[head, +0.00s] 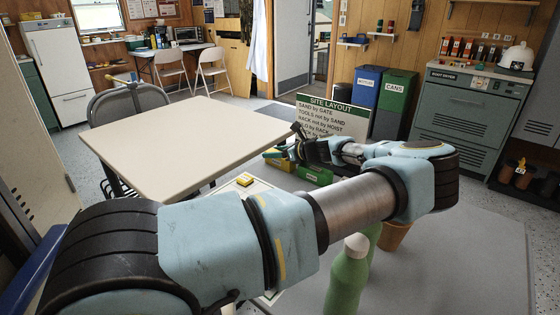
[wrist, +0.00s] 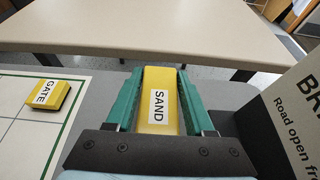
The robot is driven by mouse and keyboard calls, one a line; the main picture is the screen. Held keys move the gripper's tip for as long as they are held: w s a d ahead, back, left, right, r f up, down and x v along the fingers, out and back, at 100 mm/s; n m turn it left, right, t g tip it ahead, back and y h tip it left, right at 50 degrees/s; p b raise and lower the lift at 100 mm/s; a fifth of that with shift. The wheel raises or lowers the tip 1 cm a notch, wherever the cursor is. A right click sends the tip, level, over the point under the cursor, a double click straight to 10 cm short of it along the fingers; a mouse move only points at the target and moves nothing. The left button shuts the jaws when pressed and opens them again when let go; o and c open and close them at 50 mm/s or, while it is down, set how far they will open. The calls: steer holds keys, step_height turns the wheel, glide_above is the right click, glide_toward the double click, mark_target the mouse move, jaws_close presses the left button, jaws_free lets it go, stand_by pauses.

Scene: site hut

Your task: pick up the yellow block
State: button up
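A yellow block labelled SAND (wrist: 158,100) sits lengthwise between the teal fingers of my gripper (wrist: 160,88). The fingers lie close along both its sides and appear shut on it. In the head view my gripper (head: 279,152) is beyond my forearm, near the far edge of the grey worktop, with a little yellow showing at its fingers. I cannot tell how far the block is above the surface. A second yellow piece, labelled GATE (wrist: 48,94), lies on the white gridded board at left; it also shows in the head view (head: 245,180).
The white board (wrist: 18,88) with green lines lies on the grey worktop (head: 455,265). A printed card (wrist: 295,120) stands close right of my gripper. A beige table (head: 185,140) is beyond. A green bottle (head: 347,278) stands near my forearm. A SITE LAYOUT sign (head: 335,104) stands behind.

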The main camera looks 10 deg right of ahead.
jaws_close()
steer(key=shift+r, duration=0.1)
stand_by(0.3)
